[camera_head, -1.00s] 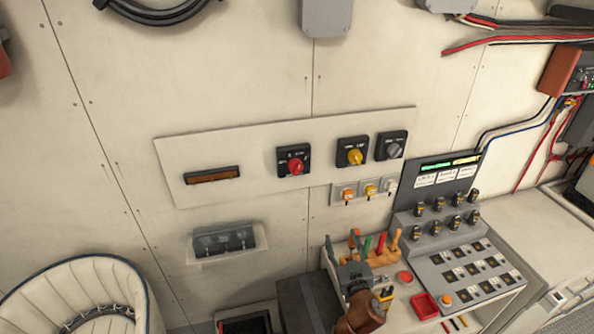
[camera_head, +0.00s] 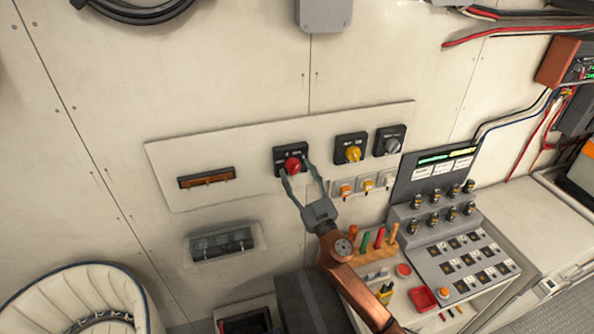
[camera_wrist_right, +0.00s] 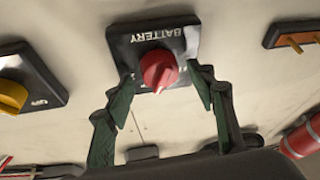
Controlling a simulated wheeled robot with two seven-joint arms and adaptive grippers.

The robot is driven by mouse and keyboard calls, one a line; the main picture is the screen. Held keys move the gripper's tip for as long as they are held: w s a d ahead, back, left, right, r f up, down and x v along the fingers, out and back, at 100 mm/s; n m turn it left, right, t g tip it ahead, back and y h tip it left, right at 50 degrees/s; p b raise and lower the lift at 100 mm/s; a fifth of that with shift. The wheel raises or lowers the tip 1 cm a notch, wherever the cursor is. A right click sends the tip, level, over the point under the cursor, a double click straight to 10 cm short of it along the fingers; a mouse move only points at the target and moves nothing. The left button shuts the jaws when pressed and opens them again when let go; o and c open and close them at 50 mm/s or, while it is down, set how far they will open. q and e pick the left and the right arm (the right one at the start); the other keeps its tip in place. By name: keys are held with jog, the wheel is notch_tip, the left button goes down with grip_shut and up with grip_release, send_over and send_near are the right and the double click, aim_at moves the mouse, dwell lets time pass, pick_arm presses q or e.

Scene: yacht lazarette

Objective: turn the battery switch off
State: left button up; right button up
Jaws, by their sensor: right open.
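The battery switch is a black square plate (camera_head: 282,153) with a red knob (camera_head: 292,164) on the white wall panel. In the right wrist view its plate (camera_wrist_right: 182,38) reads "BATTERY" upside down, and the red knob (camera_wrist_right: 158,70) sits between the fingers. My right gripper (camera_head: 298,178) is open, with its fingertips on either side of the knob, just below and in front of it. In the wrist view the right gripper (camera_wrist_right: 160,92) shows gaps between both fingers and the knob. My left gripper is not in view.
A yellow-knob switch (camera_head: 353,153) and a grey-knob switch (camera_head: 391,144) sit to the right on the same panel. Small orange, yellow and white switches (camera_head: 366,181) lie below. A console (camera_head: 462,262) and a rack of coloured-handled tools (camera_head: 372,251) stand at lower right.

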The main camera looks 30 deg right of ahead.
jog(key=shift+w, duration=0.1)
jog(key=c, duration=1.2)
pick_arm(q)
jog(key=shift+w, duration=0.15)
pick_arm(e)
jog(key=shift+o, duration=0.2)
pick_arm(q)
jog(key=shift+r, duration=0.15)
